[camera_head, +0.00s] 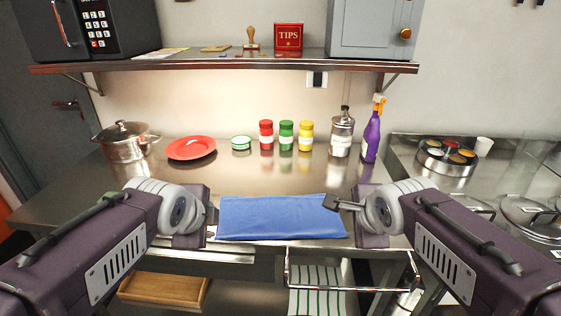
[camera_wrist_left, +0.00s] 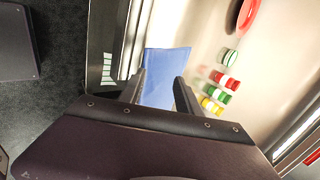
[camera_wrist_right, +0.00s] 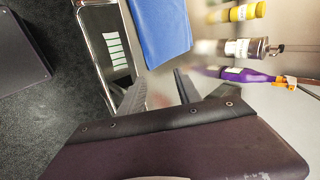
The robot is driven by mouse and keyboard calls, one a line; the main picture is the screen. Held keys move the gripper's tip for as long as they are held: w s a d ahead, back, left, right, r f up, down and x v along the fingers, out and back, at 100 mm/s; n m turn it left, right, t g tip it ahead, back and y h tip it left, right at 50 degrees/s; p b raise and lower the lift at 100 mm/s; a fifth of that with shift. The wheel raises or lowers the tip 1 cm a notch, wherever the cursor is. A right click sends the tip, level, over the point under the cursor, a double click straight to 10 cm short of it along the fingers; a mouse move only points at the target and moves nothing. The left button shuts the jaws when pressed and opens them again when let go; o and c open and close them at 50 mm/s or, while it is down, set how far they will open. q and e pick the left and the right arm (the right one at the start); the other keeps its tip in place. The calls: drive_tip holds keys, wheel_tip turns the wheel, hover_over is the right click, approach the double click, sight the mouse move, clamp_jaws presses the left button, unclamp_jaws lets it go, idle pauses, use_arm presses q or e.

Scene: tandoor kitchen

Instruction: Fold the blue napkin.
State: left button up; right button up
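The blue napkin (camera_head: 280,218) lies flat and spread out on the steel counter, near its front edge. My left gripper (camera_head: 213,214) is at the napkin's left edge. In the left wrist view its fingers (camera_wrist_left: 158,92) are apart, with the napkin (camera_wrist_left: 165,75) showing beyond and between them. My right gripper (camera_head: 336,204) is at the napkin's right edge, one finger overlapping it in the head view. In the right wrist view its fingers (camera_wrist_right: 158,92) are apart and empty, with the napkin (camera_wrist_right: 160,30) ahead. Contact with the cloth cannot be told.
Behind the napkin stand a pot (camera_head: 126,142), red plate (camera_head: 191,148), green-and-white tin (camera_head: 241,143), several spice jars (camera_head: 286,136), a metal bottle (camera_head: 341,135) and purple spray bottle (camera_head: 371,138). A striped towel (camera_head: 318,290) hangs below the front rail. Counter between napkin and jars is clear.

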use_arm(q)
drive_tip(key=s+a+f+n+g+p, duration=0.2)
drive_tip(key=s+f+n+g+p, duration=0.4)
drive_tip(key=n, duration=1.2)
drive_tip(key=s+f+p, duration=0.4)
drive_tip(key=s+p, duration=0.1)
drive_tip(key=s, duration=0.2)
drive_tip(key=shift+f+g, duration=0.35)
drive_tip(key=shift+g, duration=0.05)
use_arm(e)
drive_tip(key=s+d+f+n+g, duration=0.2)
drive_tip(key=s+f+n+g, duration=0.4)
drive_tip(key=n, duration=1.1)
drive_tip(key=s+f, duration=0.4)
drive_tip(key=s, duration=0.3)
drive_tip(key=shift+f+n+g, duration=0.35)
drive_tip(key=shift+n+g, duration=0.05)
